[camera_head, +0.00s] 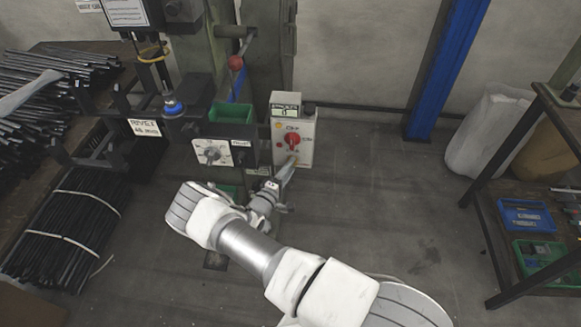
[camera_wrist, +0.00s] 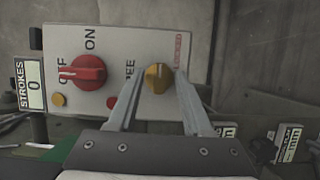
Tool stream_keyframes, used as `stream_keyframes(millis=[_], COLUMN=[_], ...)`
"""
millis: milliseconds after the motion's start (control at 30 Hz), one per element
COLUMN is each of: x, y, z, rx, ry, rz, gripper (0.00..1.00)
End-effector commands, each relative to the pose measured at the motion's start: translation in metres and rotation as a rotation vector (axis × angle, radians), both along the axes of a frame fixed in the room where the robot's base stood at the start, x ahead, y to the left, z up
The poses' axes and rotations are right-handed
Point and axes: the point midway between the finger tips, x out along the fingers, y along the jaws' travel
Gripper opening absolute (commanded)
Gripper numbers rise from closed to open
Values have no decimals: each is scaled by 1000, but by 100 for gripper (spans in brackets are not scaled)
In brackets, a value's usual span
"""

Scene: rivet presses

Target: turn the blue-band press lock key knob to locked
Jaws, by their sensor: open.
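The yellow lock key knob (camera_wrist: 158,77) sits on the white control box (camera_wrist: 130,45) of the press with the blue band (camera_head: 240,85). A partly covered label ending in "EE" is on the knob's left and a red label, apparently LOCKED, on its right. My gripper (camera_wrist: 161,88) is open, with one finger on each side of the knob. I cannot tell whether the fingers touch it, or where it points. In the head view my gripper (camera_head: 285,174) is at the lower part of the control box (camera_head: 307,140), and the knob is hidden.
A red ON/OFF knob (camera_wrist: 88,72) is left of the yellow knob, beside a strokes counter (camera_wrist: 30,86). A second white dial panel (camera_head: 211,153) and a green bin (camera_head: 231,112) are left of the box. A rack (camera_head: 545,110) stands at right; the floor between is clear.

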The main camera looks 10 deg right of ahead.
Motion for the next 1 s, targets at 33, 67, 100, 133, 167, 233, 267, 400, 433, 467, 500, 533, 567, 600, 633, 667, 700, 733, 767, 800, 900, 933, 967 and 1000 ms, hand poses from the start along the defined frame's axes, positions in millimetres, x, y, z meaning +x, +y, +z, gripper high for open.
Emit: stream_keyframes(millis=[33, 67, 100, 133, 167, 233, 267, 400, 433, 467, 500, 533, 567, 600, 633, 667, 700, 733, 767, 800, 900, 933, 967, 1000], x=[-5, -9, -15, -20, -25, -38, -44, -71, -76, -82, -88, -93, -98, -104, -107, -111, -115, -117, -120, -122, -126, -126, -126, -127], y=[6, 9, 14, 18, 23, 34, 40, 62, 67, 71, 77, 81, 85, 89, 92, 96, 99, 101, 103, 105, 108, 108, 108, 108], z=[1, 1, 2, 2, 2, 2, 2, 2, 2, 2, 2, 2, 2, 2, 2, 2, 2, 2, 2, 2, 2, 1, 1, 1], rx=[1, 1, 1, 1, 1, 1, 0, 1, 1, 1, 1, 1, 1, 1, 1, 1, 1, 1, 1, 1, 1, 1, 1, 1], ry=[1, 1, 1, 1, 1, 1, 1, 1, 1, 1, 1, 1, 0, 1, 1, -1, -1, -1, -1, -1, -1, -1, -1, -1], rz=[3, 3, 4, 4, 4, 4, 5, 4, 4, 4, 4, 4, 4, 3, 3, 3, 2, 2, 2, 2, 1, 0, 0, 0], gripper=[50, 50, 50, 50, 50, 50, 50, 50, 50, 50, 50, 50, 50, 50, 50, 50, 50, 50, 50, 50, 50, 50, 50, 50])
